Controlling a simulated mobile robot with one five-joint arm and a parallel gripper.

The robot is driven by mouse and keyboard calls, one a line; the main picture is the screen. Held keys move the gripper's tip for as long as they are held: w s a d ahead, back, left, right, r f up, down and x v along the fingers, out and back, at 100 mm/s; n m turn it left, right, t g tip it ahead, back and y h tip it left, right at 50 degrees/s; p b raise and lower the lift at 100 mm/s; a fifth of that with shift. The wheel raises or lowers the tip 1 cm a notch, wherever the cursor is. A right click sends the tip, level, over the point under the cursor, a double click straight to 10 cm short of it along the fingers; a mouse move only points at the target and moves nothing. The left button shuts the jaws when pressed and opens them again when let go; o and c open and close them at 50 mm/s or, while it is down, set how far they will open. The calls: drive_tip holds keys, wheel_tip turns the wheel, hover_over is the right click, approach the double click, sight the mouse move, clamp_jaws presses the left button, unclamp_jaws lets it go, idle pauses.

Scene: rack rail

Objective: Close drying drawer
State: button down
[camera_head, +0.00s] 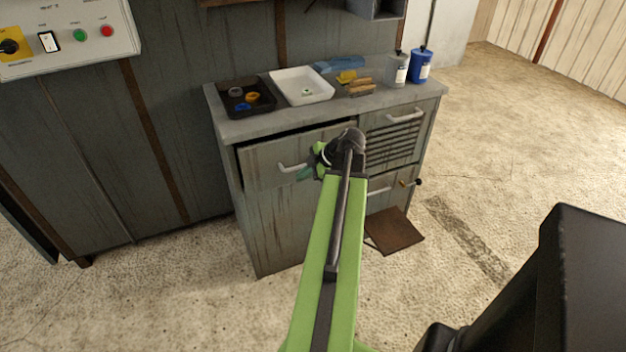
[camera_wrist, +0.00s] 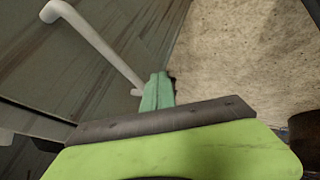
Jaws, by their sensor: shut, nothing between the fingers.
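A grey cabinet (camera_head: 295,225) stands against the wall. Its upper left drawer (camera_head: 262,168) sits slightly out, with a dark gap along its top edge. A pale bar handle (camera_head: 290,167) is on that drawer's front; a pale handle (camera_wrist: 95,42) also shows in the wrist view. My gripper (camera_head: 305,174) is shut and empty, in front of the drawer beside the right end of the handle. In the wrist view its teal fingertips (camera_wrist: 158,92) are close to the handle's lower end; I cannot tell whether they touch. My arm hides the drawer's right part.
A louvred front with a handle (camera_head: 393,142) is at the upper right of the cabinet. The top holds a black tray (camera_head: 262,108), a white tray (camera_head: 318,96) and two bottles (camera_head: 421,66). A brown mat (camera_head: 395,231) lies on the floor.

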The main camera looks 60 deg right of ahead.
sight(296, 161)
drive_tip(key=shift+w+d+r, duration=0.3)
drive_tip(key=shift+w+d, duration=0.3)
drive_tip(key=shift+w, duration=0.2)
drive_tip(key=w+d, duration=0.1)
drive_tip(key=w, duration=0.1)
drive_tip(key=w+d, duration=0.2)
drive_tip(key=shift+r, duration=0.1)
